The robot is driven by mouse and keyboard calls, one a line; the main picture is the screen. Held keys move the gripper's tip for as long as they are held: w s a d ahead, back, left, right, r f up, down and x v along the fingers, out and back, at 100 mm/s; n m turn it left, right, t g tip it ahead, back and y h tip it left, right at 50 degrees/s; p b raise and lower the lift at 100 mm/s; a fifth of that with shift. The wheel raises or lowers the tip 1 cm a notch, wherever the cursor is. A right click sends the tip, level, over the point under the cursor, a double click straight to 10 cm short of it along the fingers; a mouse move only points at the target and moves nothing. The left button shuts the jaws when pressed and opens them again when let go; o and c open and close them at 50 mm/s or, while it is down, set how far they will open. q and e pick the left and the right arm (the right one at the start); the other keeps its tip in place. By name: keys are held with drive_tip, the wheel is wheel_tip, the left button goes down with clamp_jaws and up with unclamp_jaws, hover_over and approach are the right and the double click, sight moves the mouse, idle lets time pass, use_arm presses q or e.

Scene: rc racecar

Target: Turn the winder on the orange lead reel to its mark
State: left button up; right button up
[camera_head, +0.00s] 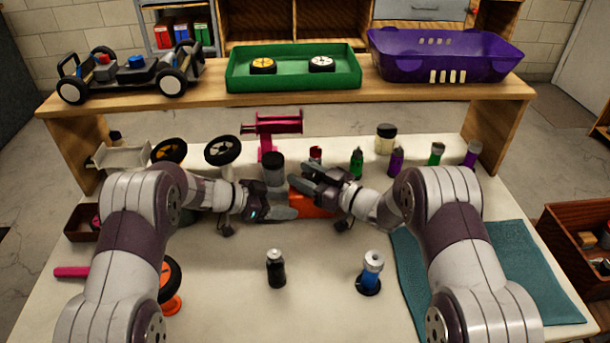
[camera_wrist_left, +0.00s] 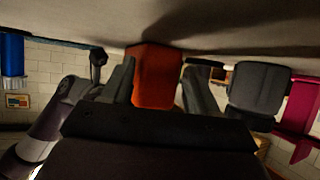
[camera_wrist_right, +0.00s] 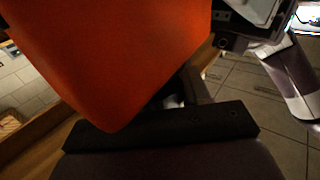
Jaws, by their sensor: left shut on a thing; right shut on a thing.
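The orange lead reel (camera_head: 312,207) is a boxy orange body on the white table, between my two grippers. My left gripper (camera_head: 288,205) is shut on its body, with a finger on either side of the reel in the left wrist view (camera_wrist_left: 158,75). My right gripper (camera_head: 312,183) is at the reel's top, shut on what seems to be the winder. The winder itself is hidden by my fingers, and I cannot see its mark. In the right wrist view the reel (camera_wrist_right: 120,55) is very close and hides most of the fingers.
A dark-lidded jar (camera_head: 273,165) stands just behind my left gripper. A black bottle (camera_head: 276,268) and a blue-and-silver bottle (camera_head: 370,272) stand in front. Several small bottles stand behind my right gripper. A teal mat (camera_head: 520,270) lies right.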

drive_tip(key=shift+w+d+m+t+h, duration=0.1)
drive_tip(key=shift+d+m+t+h, duration=0.05)
drive_tip(key=shift+m+t+h, duration=1.35)
drive_tip(key=o, duration=1)
wheel_tip(320, 180, up, 10)
